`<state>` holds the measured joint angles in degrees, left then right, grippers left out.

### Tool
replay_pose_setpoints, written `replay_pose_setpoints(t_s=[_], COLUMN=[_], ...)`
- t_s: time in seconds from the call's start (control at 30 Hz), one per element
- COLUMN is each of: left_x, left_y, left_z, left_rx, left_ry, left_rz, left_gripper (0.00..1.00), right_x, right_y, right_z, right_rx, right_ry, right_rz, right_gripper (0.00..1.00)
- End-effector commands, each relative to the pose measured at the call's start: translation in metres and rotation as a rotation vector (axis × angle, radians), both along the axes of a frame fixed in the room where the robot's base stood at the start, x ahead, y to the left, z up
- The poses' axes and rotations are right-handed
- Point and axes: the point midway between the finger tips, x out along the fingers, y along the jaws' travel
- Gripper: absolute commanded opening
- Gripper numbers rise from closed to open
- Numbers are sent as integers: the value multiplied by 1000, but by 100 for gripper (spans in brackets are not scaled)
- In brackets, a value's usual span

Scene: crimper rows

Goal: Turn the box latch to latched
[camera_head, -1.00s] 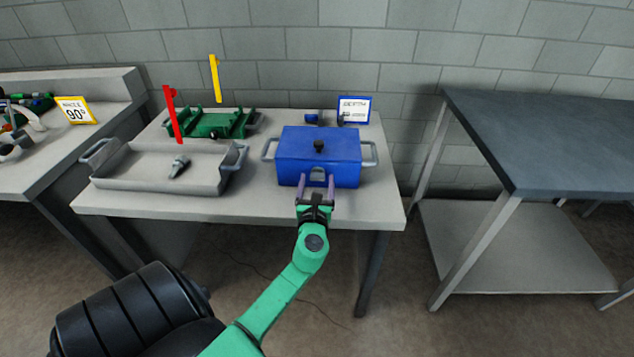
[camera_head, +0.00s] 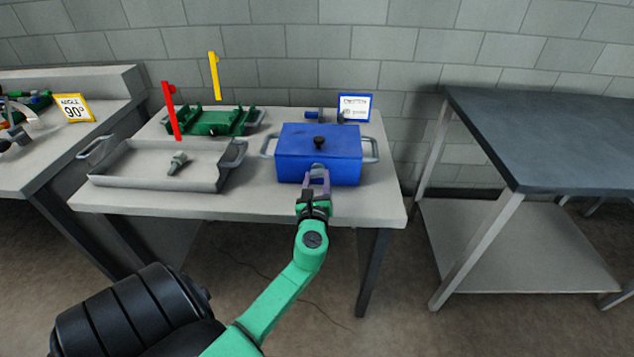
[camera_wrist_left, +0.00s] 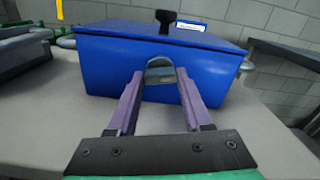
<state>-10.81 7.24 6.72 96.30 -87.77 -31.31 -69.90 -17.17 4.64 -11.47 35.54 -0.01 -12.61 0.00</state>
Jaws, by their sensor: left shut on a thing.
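The blue box (camera_head: 335,150) stands closed on the light grey table, with a dark knob (camera_head: 319,143) on its lid and a grey handle at each side. The grey latch (camera_wrist_left: 160,74) is on the box's front face, partly hidden between the fingers in the left wrist view. My left gripper (camera_head: 317,178) is at the front of the box, its purple fingers (camera_wrist_left: 157,92) shut on the latch from either side. The latch's exact angle is hard to tell. My right gripper is not in view.
A grey tray (camera_head: 118,182) with a small grey part (camera_head: 177,161) sits left of the box. Behind it is a green fixture (camera_head: 208,122) with red and yellow uprights. A white sign (camera_head: 354,106) stands behind the box. A dark-topped table (camera_head: 540,140) is at right.

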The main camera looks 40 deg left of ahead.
Motion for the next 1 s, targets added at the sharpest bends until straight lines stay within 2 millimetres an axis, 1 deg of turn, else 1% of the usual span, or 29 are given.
replay_pose_setpoints(t_s=[0.03, 0.1, 1.0], left_x=[0, 0, 0], left_y=[-1, -1, -1], left_z=[-4, -4, -5], left_rx=[-33, -84, -769], left_ry=[-24, -62, -576], left_rz=[-1, -1, 0], left_gripper=[0, 0, 0], right_x=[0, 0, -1], right_y=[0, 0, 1], right_z=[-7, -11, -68], right_rx=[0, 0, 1], right_ry=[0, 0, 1], right_rz=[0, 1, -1], right_gripper=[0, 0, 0])
